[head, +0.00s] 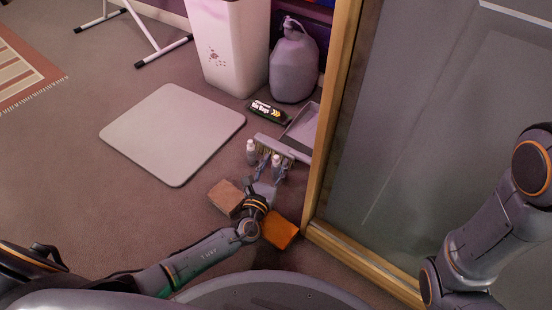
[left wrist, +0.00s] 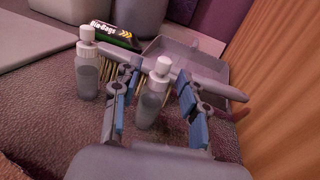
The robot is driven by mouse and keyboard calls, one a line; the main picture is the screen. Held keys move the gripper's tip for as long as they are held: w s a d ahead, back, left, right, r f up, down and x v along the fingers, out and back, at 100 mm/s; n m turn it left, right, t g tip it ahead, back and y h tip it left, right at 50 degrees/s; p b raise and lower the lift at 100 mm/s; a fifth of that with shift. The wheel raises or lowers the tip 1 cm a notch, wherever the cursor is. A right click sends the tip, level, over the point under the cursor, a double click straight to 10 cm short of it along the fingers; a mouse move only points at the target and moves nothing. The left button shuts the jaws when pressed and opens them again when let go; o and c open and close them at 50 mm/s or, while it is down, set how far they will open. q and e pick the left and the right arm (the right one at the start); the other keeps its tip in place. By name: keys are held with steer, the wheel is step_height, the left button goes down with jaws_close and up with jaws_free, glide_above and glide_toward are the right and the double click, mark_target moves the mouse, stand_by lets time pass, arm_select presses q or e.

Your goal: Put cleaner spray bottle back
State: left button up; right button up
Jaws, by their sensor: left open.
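Two small bottles with white caps and grey, translucent bodies stand upright on the carpet. Which one is the cleaner spray bottle I cannot tell. In the head view, one bottle (head: 251,152) is on the left and the other (head: 276,167) is nearer my left gripper (head: 270,180). In the left wrist view, the nearer bottle (left wrist: 152,100) stands between the open blue-padded fingers of my left gripper (left wrist: 150,86). Contact with either finger is not clear. The other bottle (left wrist: 87,70) is outside the left finger. My right gripper is out of view.
A brush (head: 288,149) and dustpan (head: 302,128) lie behind the bottles, with a bin-bag roll (head: 268,112) beyond. A brown block (head: 226,197) and an orange block (head: 279,232) flank my left wrist. A wooden frame (head: 322,150) stands right; a mat (head: 172,133) lies left.

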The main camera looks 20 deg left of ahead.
arm_select(q)
steer(key=s+p, duration=0.1)
steer(key=s, duration=0.4)
steer(key=s+p, duration=0.2)
steer(key=s, duration=0.2)
steer(key=shift+s+a+r+p, duration=0.15)
steer(key=shift+s+a+p, duration=0.05)
steer(key=shift+s+p, duration=0.15)
steer(key=shift+s, duration=0.35)
